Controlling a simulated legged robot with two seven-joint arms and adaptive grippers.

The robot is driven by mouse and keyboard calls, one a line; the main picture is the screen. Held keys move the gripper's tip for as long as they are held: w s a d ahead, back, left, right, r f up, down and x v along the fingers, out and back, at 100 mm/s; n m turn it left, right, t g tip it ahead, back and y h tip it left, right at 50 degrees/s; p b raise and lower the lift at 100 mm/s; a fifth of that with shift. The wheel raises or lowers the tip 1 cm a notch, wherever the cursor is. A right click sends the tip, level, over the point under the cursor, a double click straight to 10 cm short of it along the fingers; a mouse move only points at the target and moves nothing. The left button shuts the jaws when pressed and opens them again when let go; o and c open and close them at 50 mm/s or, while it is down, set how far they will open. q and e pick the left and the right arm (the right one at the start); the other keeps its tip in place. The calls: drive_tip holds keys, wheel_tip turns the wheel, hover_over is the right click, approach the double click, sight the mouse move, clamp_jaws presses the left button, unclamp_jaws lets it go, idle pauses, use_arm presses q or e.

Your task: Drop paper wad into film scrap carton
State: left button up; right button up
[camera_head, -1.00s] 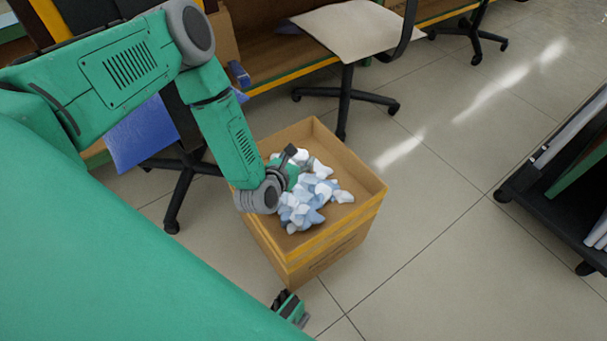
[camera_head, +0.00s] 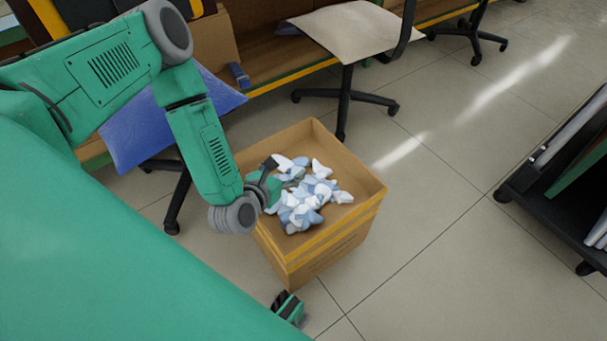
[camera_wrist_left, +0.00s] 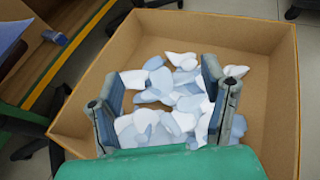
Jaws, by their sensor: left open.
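The tan carton with yellow bands (camera_head: 345,222) stands open on the floor and holds a heap of white and pale blue crumpled pieces (camera_head: 305,198). My left gripper (camera_head: 271,177) is at the carton's left side, over its inside edge. In the left wrist view, its two fingers (camera_wrist_left: 166,98) are spread wide above the heap (camera_wrist_left: 165,125), with nothing held between them. I cannot tell which piece, if any, is the paper wad. The carton's walls (camera_wrist_left: 225,32) surround the heap in that view.
A chair with a pale seat (camera_head: 345,28) stands behind the carton, and a blue chair (camera_head: 150,130) is at the left behind my arm. A dark cart (camera_head: 545,190) is at the right. The tiled floor right of the carton is clear.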

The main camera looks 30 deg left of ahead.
use_arm(q)
drive_tip(key=v, duration=0.4)
drive_tip(key=shift+s+a, duration=0.15)
drive_tip(key=shift+s, duration=0.05)
use_arm(e)
drive_tip(key=shift+w+a, duration=0.1)
drive_tip(key=shift+a, duration=0.05)
